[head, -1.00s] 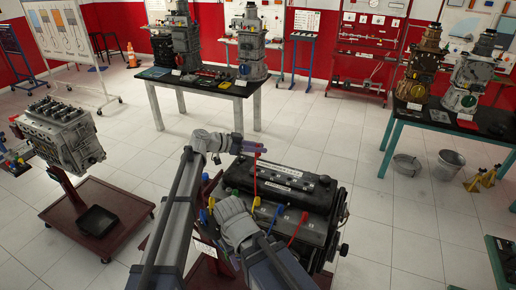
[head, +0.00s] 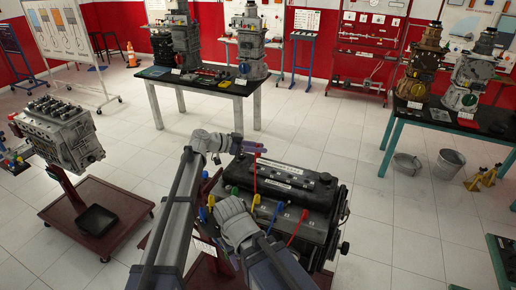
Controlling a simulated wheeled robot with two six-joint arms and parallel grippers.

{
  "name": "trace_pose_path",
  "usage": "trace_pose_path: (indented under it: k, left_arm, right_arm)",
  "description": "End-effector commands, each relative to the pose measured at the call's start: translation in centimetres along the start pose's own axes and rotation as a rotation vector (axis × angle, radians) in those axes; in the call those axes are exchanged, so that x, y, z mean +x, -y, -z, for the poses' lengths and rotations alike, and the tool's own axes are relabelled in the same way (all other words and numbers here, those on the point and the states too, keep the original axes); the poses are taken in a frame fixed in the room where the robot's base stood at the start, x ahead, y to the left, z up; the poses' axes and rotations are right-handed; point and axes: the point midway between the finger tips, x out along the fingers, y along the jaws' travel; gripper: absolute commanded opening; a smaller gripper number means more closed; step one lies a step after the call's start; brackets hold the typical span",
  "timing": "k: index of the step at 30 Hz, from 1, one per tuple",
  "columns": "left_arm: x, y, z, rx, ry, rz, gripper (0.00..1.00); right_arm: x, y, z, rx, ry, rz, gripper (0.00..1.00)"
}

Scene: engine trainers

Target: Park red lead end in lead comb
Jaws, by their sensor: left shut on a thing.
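My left gripper (head: 240,146) reaches in above the engine's back left and is shut on the red lead end (head: 259,149). A red lead (head: 255,178) hangs down from it toward the engine. My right gripper (head: 254,243) is low over the engine's front left; its fingers are too unclear to judge. Coloured lead ends, yellow (head: 256,201), blue (head: 278,208) and red (head: 304,215), stand along the engine's near side. Which part is the lead comb I cannot tell; my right arm hides some of that area.
The dark engine (head: 290,187) stands on a red stand. A second engine (head: 60,135) on a red trolley (head: 128,207) is at the left. Tables with engines stand at the back (head: 205,86) and right (head: 440,117).

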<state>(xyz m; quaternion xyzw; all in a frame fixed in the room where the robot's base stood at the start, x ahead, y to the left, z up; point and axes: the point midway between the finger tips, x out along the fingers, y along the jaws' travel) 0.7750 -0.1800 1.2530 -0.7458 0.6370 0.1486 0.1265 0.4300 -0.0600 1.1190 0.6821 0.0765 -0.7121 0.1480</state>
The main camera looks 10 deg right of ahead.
Motion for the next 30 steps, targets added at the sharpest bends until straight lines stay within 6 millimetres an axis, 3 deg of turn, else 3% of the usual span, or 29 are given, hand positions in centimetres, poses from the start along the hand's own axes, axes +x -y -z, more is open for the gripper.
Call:
trace_pose_path:
  k: [18, 30]
  left_arm:
    - [1.4, 0.0, -3.5, -0.002, 0.0, -0.001, 0.0]
    - [1.6, 0.0, -4.0, -0.002, 0.0, -0.001, 0.0]
  right_arm:
    - [3.8, 0.3, 0.2, -0.004, -0.001, -0.001, 0.5]
    - [4.3, 0.4, 0.3, -0.006, -0.001, -0.001, 0.5]
